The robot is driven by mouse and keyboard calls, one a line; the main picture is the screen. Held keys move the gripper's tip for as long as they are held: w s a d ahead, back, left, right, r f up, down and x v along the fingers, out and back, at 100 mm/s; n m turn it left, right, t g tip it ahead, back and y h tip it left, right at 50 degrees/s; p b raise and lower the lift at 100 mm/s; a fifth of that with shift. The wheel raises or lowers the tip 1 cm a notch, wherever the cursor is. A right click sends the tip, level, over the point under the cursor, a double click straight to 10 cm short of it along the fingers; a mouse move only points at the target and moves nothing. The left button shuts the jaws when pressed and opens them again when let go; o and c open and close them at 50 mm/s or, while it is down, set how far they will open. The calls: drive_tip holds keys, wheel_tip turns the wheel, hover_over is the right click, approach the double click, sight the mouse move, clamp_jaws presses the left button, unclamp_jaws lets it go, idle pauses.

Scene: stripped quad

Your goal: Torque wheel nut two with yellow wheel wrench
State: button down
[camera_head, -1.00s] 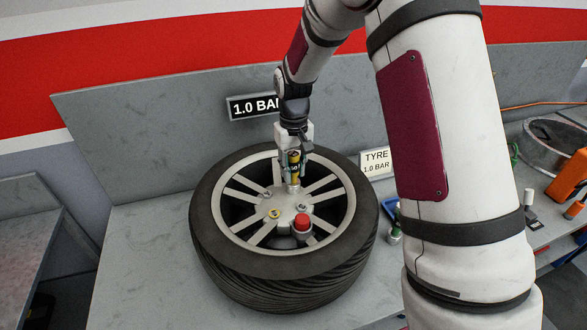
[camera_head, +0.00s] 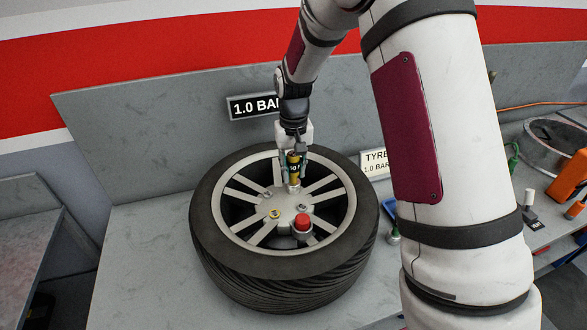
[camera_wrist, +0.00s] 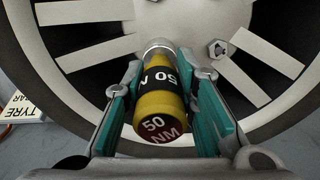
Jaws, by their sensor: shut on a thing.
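The yellow wheel wrench (camera_head: 294,168) is upright in my gripper (camera_head: 292,160), its lower end at a far-side nut position on the wheel hub (camera_head: 284,204). In the wrist view my gripper's teal-lined fingers (camera_wrist: 163,100) are shut around the wrench (camera_wrist: 162,106), whose end cap reads "50 NM". The wrench hides what is under its socket, so I cannot tell how it is seated. A bare wheel nut (camera_wrist: 218,49) shows beside it in the wrist view.
The tyre (camera_head: 215,255) lies flat on the grey bench (camera_head: 135,270). A "1.0 BAR" sign (camera_head: 254,106) is on the back panel, and a "TYRE 1.0 BAR" card (camera_head: 375,163) stands behind the tyre. Orange tools (camera_head: 568,178) lie at the far right.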

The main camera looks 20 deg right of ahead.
drive_tip(key=n, duration=0.4)
drive_tip(key=shift+n, duration=0.3)
drive_tip(key=n, duration=0.3)
drive_tip(key=shift+d+n, duration=0.1)
drive_tip(key=shift+n, duration=0.2)
drive_tip(key=shift+m, duration=1.1)
drive_tip(key=shift+m, duration=0.6)
drive_tip(key=shift+r, duration=0.1)
